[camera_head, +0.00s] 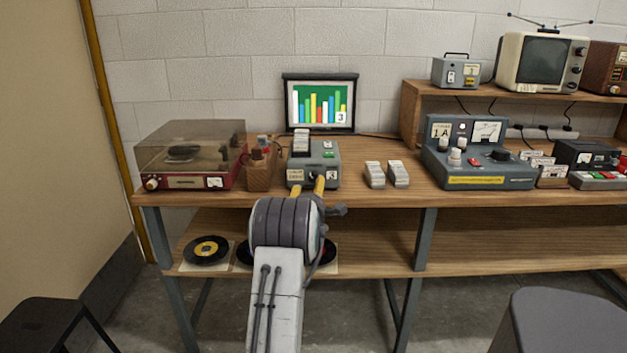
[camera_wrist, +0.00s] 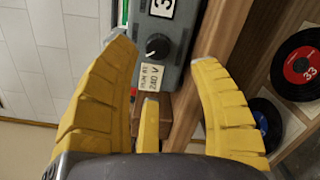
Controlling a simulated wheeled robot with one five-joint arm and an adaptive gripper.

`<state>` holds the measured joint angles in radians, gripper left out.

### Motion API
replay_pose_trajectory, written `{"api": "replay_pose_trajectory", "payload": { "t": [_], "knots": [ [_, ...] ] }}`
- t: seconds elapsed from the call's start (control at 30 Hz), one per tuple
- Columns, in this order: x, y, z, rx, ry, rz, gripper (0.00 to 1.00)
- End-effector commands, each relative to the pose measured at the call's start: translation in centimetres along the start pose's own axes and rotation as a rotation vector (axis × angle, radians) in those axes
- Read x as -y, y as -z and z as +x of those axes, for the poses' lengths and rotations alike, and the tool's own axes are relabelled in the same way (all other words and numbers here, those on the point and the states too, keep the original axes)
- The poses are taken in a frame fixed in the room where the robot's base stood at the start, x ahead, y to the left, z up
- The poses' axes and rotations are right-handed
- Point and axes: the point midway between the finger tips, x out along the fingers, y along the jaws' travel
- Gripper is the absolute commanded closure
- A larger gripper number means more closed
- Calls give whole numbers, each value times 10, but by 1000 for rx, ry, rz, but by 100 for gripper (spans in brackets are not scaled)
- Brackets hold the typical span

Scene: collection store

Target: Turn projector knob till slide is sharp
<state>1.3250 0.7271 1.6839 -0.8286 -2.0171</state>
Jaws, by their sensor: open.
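The slide projector (camera_head: 327,153) is a grey box on the bench, with slides standing in its top. Behind it, the screen (camera_head: 320,103) shows coloured bars on green and a "3" in the corner; the bars look distinct at this size. In the wrist view, a round black knob (camera_wrist: 157,46) sits on the grey projector face (camera_wrist: 174,72), beside a "240 V" label. My gripper (camera_wrist: 164,54) has its yellow fingers spread open around the knob's sides, apart from it. In the head view, my gripper (camera_head: 308,186) is in front of the projector and hides the knob.
A wooden holder (camera_head: 259,176) and a red record player (camera_head: 190,160) stand left of the projector. Two pale slide boxes (camera_head: 386,174) and a blue-grey control unit (camera_head: 480,170) are to its right. Records (camera_head: 206,250) lie on the lower shelf; a stool (camera_head: 560,320) stands front right.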

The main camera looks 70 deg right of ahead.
Motion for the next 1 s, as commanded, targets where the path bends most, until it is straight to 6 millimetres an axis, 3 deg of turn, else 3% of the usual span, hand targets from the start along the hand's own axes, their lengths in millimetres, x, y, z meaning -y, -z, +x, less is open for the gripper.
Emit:
{"api": "replay_pose_trajectory", "payload": {
  "t": [0.3, 0.47, 1.0],
  "knots": [
    [-3, -1, 1, 7, -10, -267, 44],
    [-3, -2, 7, 7, -11, -292, 44],
    [-3, -2, 57, 7, -10, -289, 44]
  ]
}}
